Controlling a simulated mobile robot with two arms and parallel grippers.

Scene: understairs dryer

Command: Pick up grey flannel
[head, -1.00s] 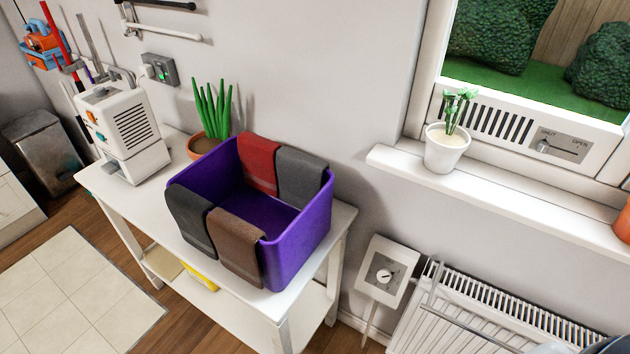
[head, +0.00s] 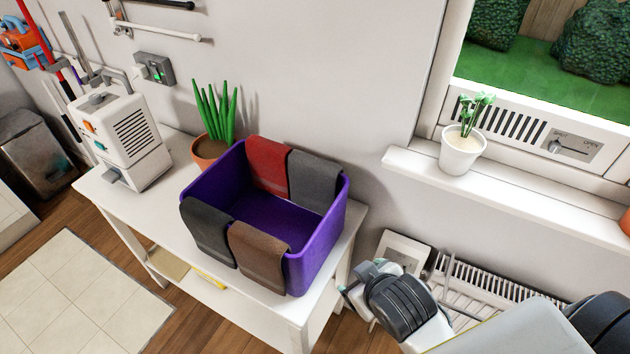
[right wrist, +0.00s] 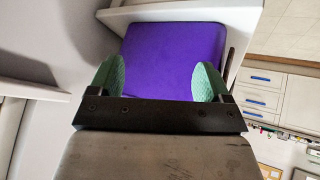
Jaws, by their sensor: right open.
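The grey flannel (head: 314,180) hangs over the back right rim of a purple bin (head: 322,240) on a white table. A darker, charcoal flannel (head: 206,230) hangs at the front left. A red flannel (head: 268,166) and a brown flannel (head: 258,258) hang over the other rim parts. My right gripper (head: 358,279) is to the right of the bin, apart from it. In the right wrist view its green fingers (right wrist: 156,80) are open and empty, with the purple bin wall (right wrist: 172,60) beyond them. No flannel is clearly visible there. My left gripper is out of view.
A potted plant (head: 210,149) and a white appliance (head: 125,140) stand on the white table (head: 150,205) left of the bin. A windowsill (head: 500,193) with a white plant pot (head: 460,156) juts out at the right, above a radiator (head: 475,287).

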